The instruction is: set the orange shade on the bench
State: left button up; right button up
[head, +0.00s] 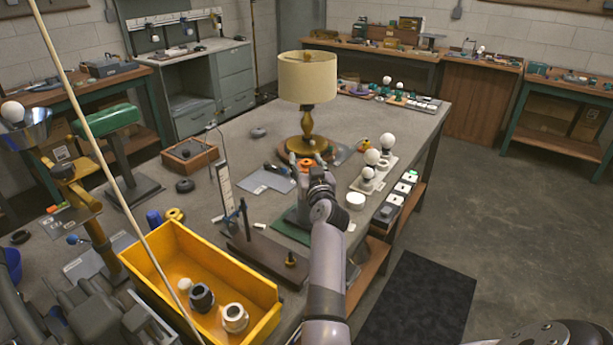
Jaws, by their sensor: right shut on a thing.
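My right gripper (307,164) reaches in from the bottom over the bench (235,185). It is shut on a small orange piece, which I take to be the orange shade (305,163). Much of this piece is hidden by the gripper, so its full shape and whether it touches the bench cannot be told. It shows just in front of the round base of a brass lamp (307,125) with a cream shade (306,78). My left gripper cannot be made out.
A yellow bin (150,258) with sockets and a bulb stands at the near left. A dark stand (262,258) is left of my right arm. White bulbs (387,141) stand to the right.

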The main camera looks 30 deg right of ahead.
jog(key=shift+s+f, duration=0.1)
jog(key=shift+f, duration=1.95)
jog(key=o, duration=1.2)
